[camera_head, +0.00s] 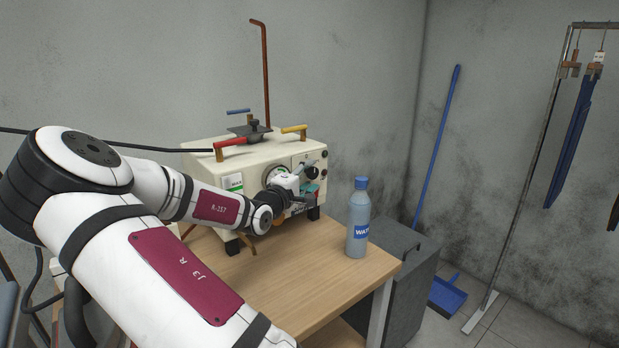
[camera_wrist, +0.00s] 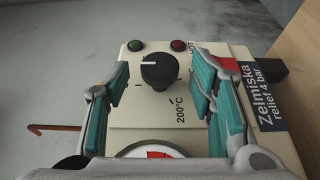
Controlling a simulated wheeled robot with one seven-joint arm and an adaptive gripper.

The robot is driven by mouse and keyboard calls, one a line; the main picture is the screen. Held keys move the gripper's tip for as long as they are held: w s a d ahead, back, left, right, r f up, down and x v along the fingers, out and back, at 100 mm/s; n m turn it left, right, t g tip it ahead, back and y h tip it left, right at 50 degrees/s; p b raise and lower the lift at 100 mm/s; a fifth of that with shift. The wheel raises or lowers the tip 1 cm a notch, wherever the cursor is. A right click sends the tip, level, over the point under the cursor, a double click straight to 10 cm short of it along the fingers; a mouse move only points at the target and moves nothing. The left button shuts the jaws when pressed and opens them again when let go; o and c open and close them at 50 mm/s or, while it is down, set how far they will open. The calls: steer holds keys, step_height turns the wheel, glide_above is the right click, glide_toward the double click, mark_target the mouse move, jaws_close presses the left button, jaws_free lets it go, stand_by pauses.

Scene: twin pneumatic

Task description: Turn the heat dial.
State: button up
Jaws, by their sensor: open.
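The heat dial (camera_wrist: 158,70) is a black round knob with a white mark, on the cream front panel of the machine (camera_head: 225,160). The wrist view shows a "200°C" marking beside it. The dial also shows small in the head view (camera_head: 312,172), near my gripper (camera_head: 311,180). In the wrist view my gripper (camera_wrist: 160,85) is open, with one teal-padded finger on each side of the dial. Neither finger visibly touches it. The dial lies between the fingers in the picture; the exact distance to it is hard to tell.
A green lamp (camera_wrist: 135,45), a red lamp (camera_wrist: 178,45) and a gauge (camera_wrist: 155,151) sit around the dial. The machine stands on a wooden table (camera_head: 300,270). A water bottle (camera_head: 359,220) stands to its right. Red and yellow handles top the machine.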

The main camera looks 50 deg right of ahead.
steer(key=shift+d, duration=0.65)
steer(key=c, duration=1.1)
